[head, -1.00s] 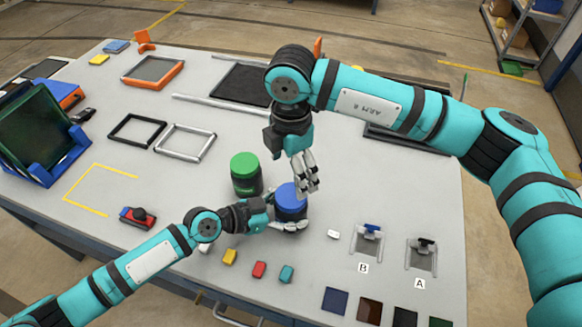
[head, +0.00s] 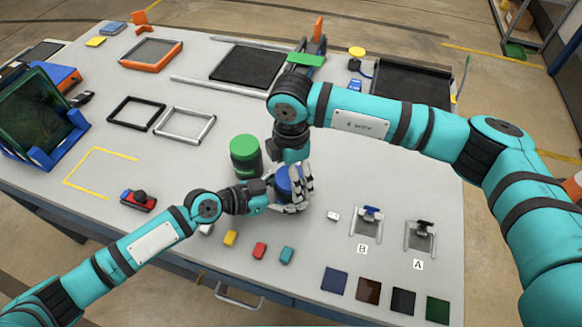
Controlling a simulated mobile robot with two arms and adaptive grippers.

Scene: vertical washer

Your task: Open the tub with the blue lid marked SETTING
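The blue-lidded tub (head: 283,184) stands on the table, mostly hidden by my two grippers. Only part of its blue lid shows, and no marking can be read. My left gripper (head: 279,205) is at the tub's lower left side, with its fingers around the tub. My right gripper (head: 298,190) points down from above, its fingers at the right side of the blue lid. Whether the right fingers press on the lid cannot be seen clearly. A dark tub with a green lid (head: 245,155) stands upright just behind and to the left.
Small coloured blocks, among them a red one (head: 260,250), lie in front. Two switches marked B (head: 368,222) and A (head: 421,238) are to the right. Two frames (head: 185,125) and a red-black device (head: 138,200) lie to the left.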

